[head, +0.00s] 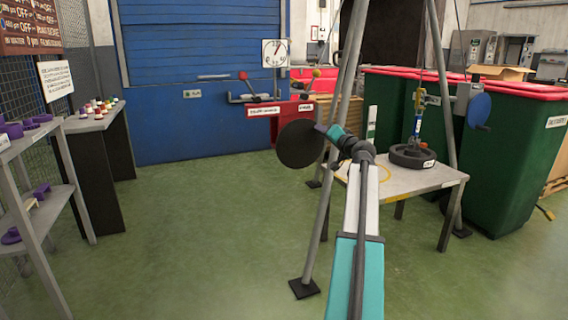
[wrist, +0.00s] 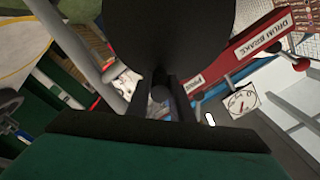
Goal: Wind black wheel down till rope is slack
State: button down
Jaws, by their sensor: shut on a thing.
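The black wheel (head: 299,144) is a dark disc beside a leg of the grey tripod frame. It also fills the top of the wrist view (wrist: 175,25). My gripper (head: 337,140) is at its right side, and in the wrist view my gripper's dark fingers (wrist: 162,95) are closed around a short dark peg, seemingly the wheel's handle. A thin rope (head: 421,62) runs down inside the frame to a blue and yellow fitting (head: 419,103) above a black round weight (head: 412,157) on the table. I cannot tell whether the rope is taut.
The light table (head: 440,178) stands under the frame. A blue wheel (head: 480,109) is on the right leg. A red unit with levers (head: 282,120) is behind, labelled "DRUM BRAKE" in the wrist view. Green bins (head: 510,150) stand right. The green floor at left is clear.

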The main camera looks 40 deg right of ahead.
jog(key=shift+w+a+r+n+b, duration=0.3)
jog(key=shift+a+r+n+b, duration=0.3)
jog(key=shift+n+b, duration=0.5)
jog(key=c, duration=1.4)
grip_release()
jog(key=shift+o, duration=0.2)
jog(key=shift+s, duration=0.15)
jog(key=v, duration=0.8)
